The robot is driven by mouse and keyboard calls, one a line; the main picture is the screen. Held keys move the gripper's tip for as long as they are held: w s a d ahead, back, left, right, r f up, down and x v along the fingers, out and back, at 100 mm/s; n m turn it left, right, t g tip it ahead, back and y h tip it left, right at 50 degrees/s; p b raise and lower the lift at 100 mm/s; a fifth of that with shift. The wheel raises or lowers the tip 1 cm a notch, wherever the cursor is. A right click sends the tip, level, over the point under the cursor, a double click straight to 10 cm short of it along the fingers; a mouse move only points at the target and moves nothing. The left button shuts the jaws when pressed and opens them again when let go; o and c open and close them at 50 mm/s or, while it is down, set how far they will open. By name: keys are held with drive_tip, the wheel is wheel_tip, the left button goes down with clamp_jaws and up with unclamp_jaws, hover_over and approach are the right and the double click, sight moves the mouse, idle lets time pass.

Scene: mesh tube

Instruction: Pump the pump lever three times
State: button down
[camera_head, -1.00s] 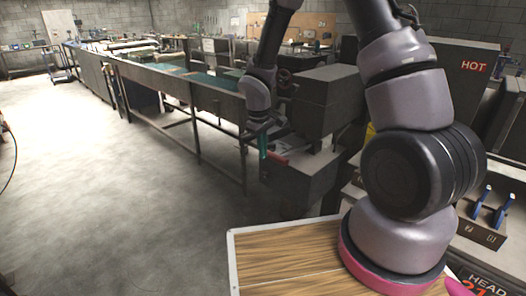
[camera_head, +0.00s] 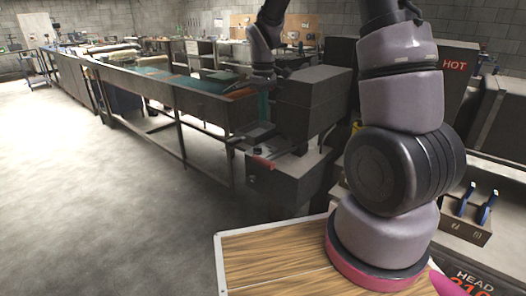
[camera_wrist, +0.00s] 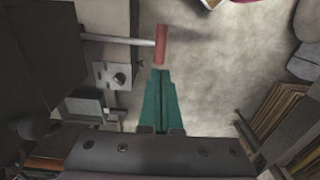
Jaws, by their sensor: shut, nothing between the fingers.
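The pump lever is a grey rod with a red grip (camera_wrist: 161,44), running in from the left in the wrist view. In the head view its red end (camera_head: 264,163) sticks out, about level, from the front of a dark grey machine (camera_head: 312,105). My gripper (camera_wrist: 160,71) has green fingers, pressed together and empty. In the wrist view the fingertips lie just below the red grip in the picture, with no clear contact. In the head view my gripper (camera_head: 264,105) hangs above the lever, its fingers small and partly lost against the dark machine.
A long workbench (camera_head: 190,100) runs back to the left of the machine. A wooden-topped table (camera_head: 270,262) stands in front. A small holder with blue-handled tools (camera_head: 468,228) is at right. Open concrete floor (camera_head: 90,200) lies at left.

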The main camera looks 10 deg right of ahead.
drive_tip(key=shift+f, duration=0.15)
wheel_tip(320, 180, down, 14)
drive_tip(key=shift+r, duration=0.1)
idle(0.5)
drive_tip(key=shift+w, duration=0.1)
